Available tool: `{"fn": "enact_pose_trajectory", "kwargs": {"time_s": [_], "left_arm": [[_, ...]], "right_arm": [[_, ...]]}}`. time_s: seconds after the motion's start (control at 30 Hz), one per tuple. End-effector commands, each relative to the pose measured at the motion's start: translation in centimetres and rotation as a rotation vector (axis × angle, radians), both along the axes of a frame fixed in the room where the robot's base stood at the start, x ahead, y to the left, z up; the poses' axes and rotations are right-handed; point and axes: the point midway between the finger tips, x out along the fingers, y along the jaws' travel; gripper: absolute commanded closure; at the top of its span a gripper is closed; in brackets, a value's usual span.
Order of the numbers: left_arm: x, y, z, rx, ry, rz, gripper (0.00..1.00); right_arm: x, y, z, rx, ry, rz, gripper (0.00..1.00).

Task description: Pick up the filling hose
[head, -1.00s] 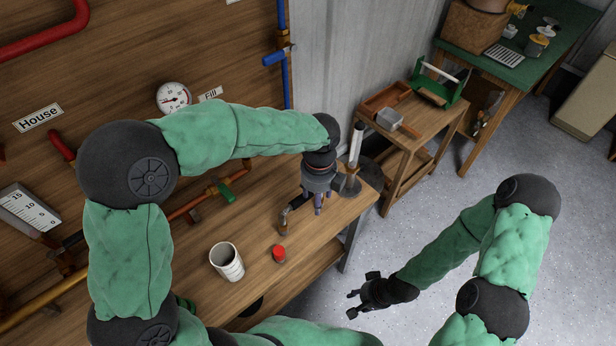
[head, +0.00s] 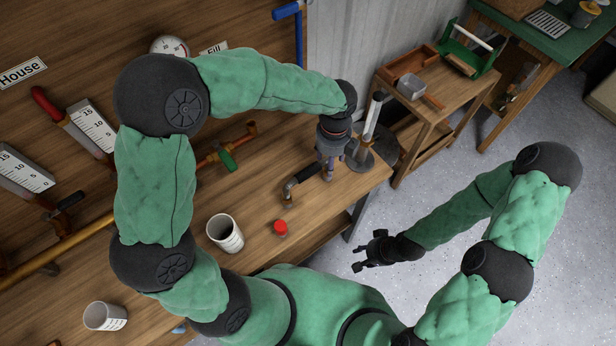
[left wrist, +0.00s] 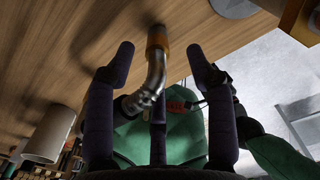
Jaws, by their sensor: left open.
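A short curved metal piece with a brass end, which looks like the filling hose (head: 300,180), is on the wooden bench (head: 255,190). My left gripper (head: 325,172) points down just to its right, above the bench, its fingers partly hidden in the head view. In the left wrist view the left gripper (left wrist: 160,62) is open, its fingers spread. The hose (left wrist: 154,72) shows beyond and between them; contact cannot be told. My right gripper (head: 362,255) is open and empty over the floor, off the bench's front edge.
A white cup (head: 225,236) and a red-capped item (head: 280,228) stand near the hose. A metal stand with an upright post (head: 373,115) is close to the left gripper. Pipes and a green-handled valve (head: 228,159) run along the back. A wooden cart (head: 430,112) stands right.

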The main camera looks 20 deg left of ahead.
Motion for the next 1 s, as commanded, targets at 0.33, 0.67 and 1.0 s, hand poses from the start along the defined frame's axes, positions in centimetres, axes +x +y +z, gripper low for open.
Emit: {"fn": "enact_pose_trajectory", "kwargs": {"time_s": [0.33, 0.67, 1.0], "left_arm": [[-0.4, 0.2, -4.5, 0.0, 0.001, -0.001, 0.46], [-0.4, 0.2, -4.4, 0.0, 0.0, 0.0, 0.71], [-0.4, 0.2, -4.4, 0.0, 0.0, 0.0, 1.0]], "right_arm": [[0.0, 0.0, -2.7, 0.0, 0.0, 0.0, 0.6], [0.0, 0.0, -2.5, 0.0, 0.0, 0.0, 0.6], [0.0, 0.0, -2.5, 0.0, 0.0, 0.0, 0.6]]}}
